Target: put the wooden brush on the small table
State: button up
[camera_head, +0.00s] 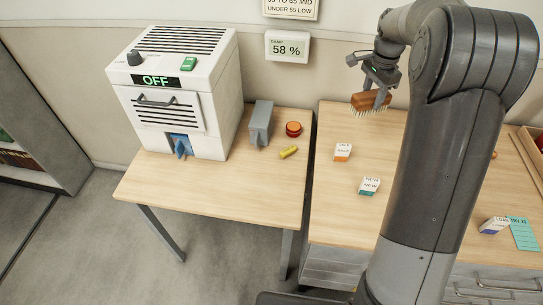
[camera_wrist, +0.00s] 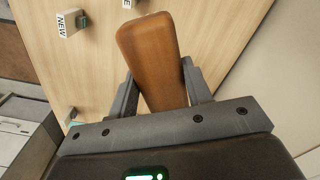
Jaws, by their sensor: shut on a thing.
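My gripper (camera_head: 380,93) is shut on the wooden brush (camera_head: 365,103), brown with pale bristles pointing down. It holds the brush in the air over the back left part of the larger desk (camera_head: 335,205). In the wrist view, the brown brush back (camera_wrist: 150,50) is clamped between the two fingers of my gripper (camera_wrist: 160,88). The small table (camera_head: 225,190) stands to the left of the desk, with pale wood and dark legs.
A white machine (camera_head: 205,70) reading OFF fills the small table's back left. A grey block (camera_head: 260,122), a red-orange round jar (camera_head: 293,129) and a yellow piece (camera_head: 288,152) stand near its back right. Small boxes (camera_head: 342,152) (camera_head: 369,186) stand on the desk. A narrow gap separates the tables.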

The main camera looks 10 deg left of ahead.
jog(key=s+a+n, duration=1.2)
jog(key=s+a, duration=0.3)
jog(key=s, duration=0.4)
notch_tip(320, 180, down, 11)
jog(key=shift+w+a+f, duration=0.2)
jog(key=shift+a+f, duration=2.65)
jog(key=shift+w+a+f, duration=0.2)
jog(key=shift+a+f, duration=2.65)
jog(key=shift+f, duration=0.1)
jog(key=o, duration=0.6)
jog(key=shift+f, duration=0.1)
jog(key=o, duration=0.5)
jog(key=shift+c, duration=0.2)
